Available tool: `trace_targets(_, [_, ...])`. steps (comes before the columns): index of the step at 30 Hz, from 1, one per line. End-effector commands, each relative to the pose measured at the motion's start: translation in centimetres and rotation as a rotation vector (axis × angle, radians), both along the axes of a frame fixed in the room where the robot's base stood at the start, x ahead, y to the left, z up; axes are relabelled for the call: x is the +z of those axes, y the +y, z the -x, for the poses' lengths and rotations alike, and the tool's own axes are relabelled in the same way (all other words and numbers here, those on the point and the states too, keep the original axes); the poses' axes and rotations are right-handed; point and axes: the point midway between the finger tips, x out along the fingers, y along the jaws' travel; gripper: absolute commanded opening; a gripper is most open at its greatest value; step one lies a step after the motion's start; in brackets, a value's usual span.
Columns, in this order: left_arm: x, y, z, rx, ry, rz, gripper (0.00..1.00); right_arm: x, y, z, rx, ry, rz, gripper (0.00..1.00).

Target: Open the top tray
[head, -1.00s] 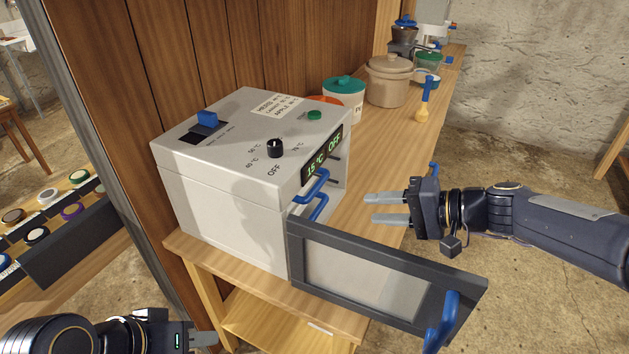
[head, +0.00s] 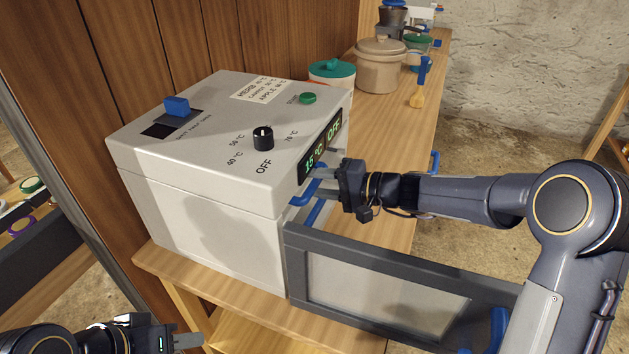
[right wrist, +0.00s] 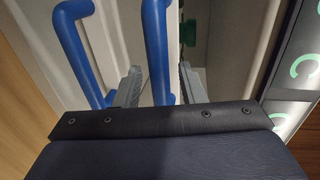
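The grey-white dryer box (head: 215,225) stands on the wooden bench with its front door (head: 385,290) swung open. Two blue tray handles show at its front, the upper one (head: 304,192) just under the display and the lower one (head: 316,213) below it. My right gripper (head: 325,182) is at the upper handle. In the right wrist view its fingers (right wrist: 160,88) stand on either side of the upper handle (right wrist: 157,45), with a gap visible on the right side. The lower handle (right wrist: 78,45) is outside the fingers. My left gripper (head: 188,341) is low at the left, partly cut off.
The open door with its blue handle (head: 497,330) juts out below my right arm. A tan pot (head: 381,68), a teal-lidded jar (head: 331,72) and a blue-and-yellow brush (head: 419,85) stand farther back on the bench. The display (head: 322,147) reads 15 °C OFF.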

Motion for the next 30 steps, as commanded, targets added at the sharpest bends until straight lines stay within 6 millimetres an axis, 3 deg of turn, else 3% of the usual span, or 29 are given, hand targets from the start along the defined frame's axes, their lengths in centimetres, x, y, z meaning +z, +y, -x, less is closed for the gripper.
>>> trace_targets(11, [0.12,0.01,0.00,0.000,0.000,0.000,0.36,-0.24,0.95,-0.36,0.000,0.001,0.000,0.37])
trace_targets(20, [0.12,0.00,0.00,0.000,0.000,0.000,0.36,-0.24,0.94,-0.36,0.000,0.001,0.000,0.01])
trace_targets(30, [-0.04,0.00,0.00,0.000,0.000,0.000,0.36,-0.32,0.73,-0.28,0.000,0.001,0.001,0.00])
